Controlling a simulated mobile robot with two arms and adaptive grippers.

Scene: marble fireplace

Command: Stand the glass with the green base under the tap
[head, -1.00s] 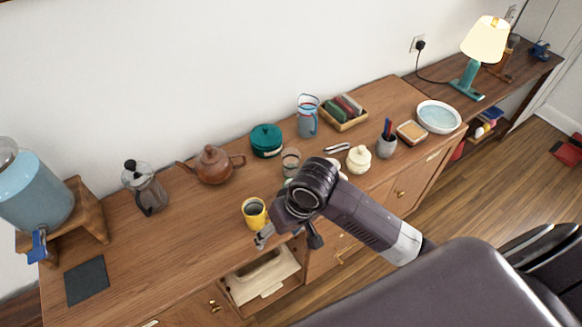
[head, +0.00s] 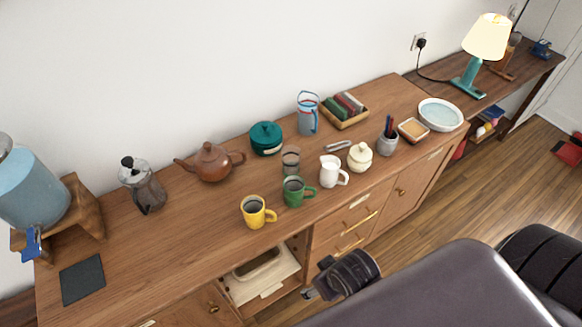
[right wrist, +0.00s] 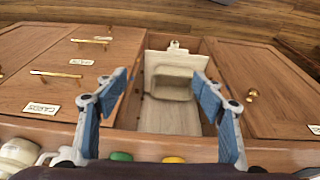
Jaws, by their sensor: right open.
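A clear glass (head: 291,160) stands on the wooden cabinet top, behind the green mug; the colour of its base cannot be made out. The blue drinks dispenser (head: 32,195) sits on a wooden stand at the far left, with its blue tap (head: 32,243) low on its front. My right gripper (right wrist: 160,100) is open and empty, in front of the cabinet by the open compartment (right wrist: 160,118). My left gripper is not in view.
A green mug (head: 295,191), yellow mug (head: 256,212) and white jug (head: 332,171) stand near the glass. A dark mat (head: 82,279) lies near the tap.

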